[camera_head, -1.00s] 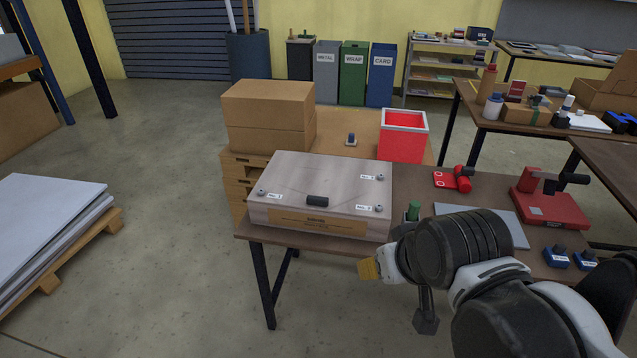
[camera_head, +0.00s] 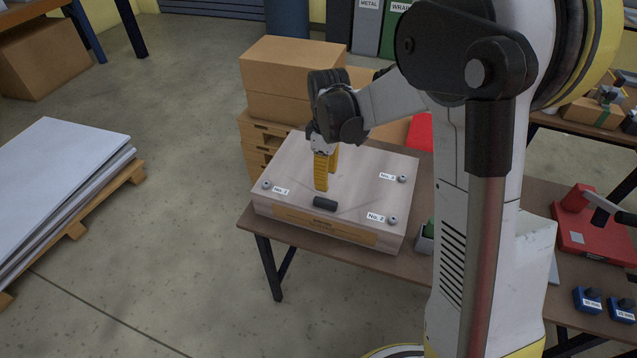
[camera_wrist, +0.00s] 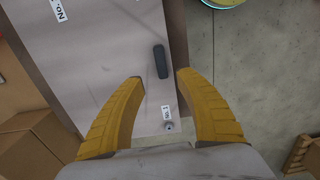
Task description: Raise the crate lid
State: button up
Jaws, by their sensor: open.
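The crate (camera_head: 300,222) is a flat, greyish wooden box on the brown table. Its lid (camera_head: 362,171) lies flat and closed, with a dark handle (camera_head: 325,203) near the front edge and numbered labels beside small round fasteners. My gripper (camera_head: 325,186) reaches down over the lid, just behind the handle, with yellow fingers. In the wrist view my gripper (camera_wrist: 160,76) is open and empty. There the handle (camera_wrist: 161,62) lies ahead of the fingertips, in line with the gap between them. I cannot tell whether the fingers touch the lid. The far lid corners are partly hidden by my arm.
Cardboard boxes (camera_head: 291,77) stand behind the crate on the left. A red press-like tool (camera_head: 592,235) and small blue blocks (camera_head: 588,299) are on the table at right. White sheets on a pallet (camera_head: 75,232) stand at left. The floor between is free.

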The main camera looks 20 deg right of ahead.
aim_at(326, 201)
notch_tip(326, 201, down, 11)
jog(key=b, duration=0.4)
jog(key=shift+s+r, duration=0.1)
jog(key=shift+r, duration=0.1)
jog(key=shift+c, duration=0.5)
grip_shut()
